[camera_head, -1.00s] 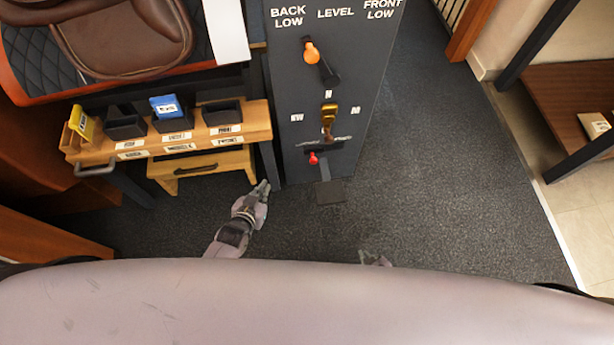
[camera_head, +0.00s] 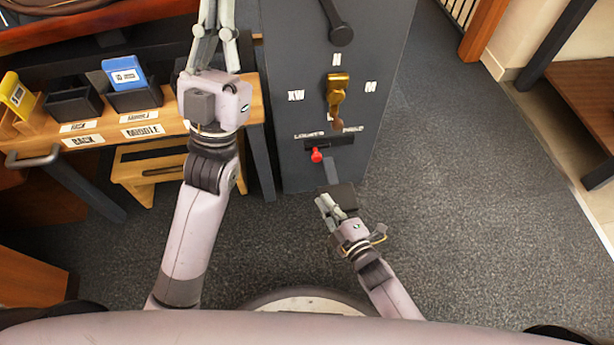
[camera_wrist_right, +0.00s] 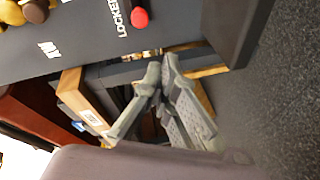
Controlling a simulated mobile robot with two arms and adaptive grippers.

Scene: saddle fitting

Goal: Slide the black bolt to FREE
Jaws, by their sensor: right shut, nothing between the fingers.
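A small red knob (camera_head: 316,155) sits low on the dark panel (camera_head: 297,58), under the left end of a label whose left word reads LOCKED in the right wrist view. The black bolt itself is not clearly distinguishable from the dark panel. The red knob also shows at the top of the wrist view (camera_wrist_right: 139,17). My right gripper (camera_head: 324,200) is shut and empty, below the knob beside a dark block. Its fingers meet in the wrist view (camera_wrist_right: 162,67), apart from the knob. My left gripper (camera_head: 214,22) is raised left of the panel; its fingertips are cut off by the frame.
A brass lever (camera_head: 337,90) stands above the label, with a black-ended lever (camera_head: 340,34) higher up. The dark block (camera_head: 345,194) protrudes at the panel's foot. A wooden shelf (camera_head: 90,140) with bins stands left. Carpet is clear to the right.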

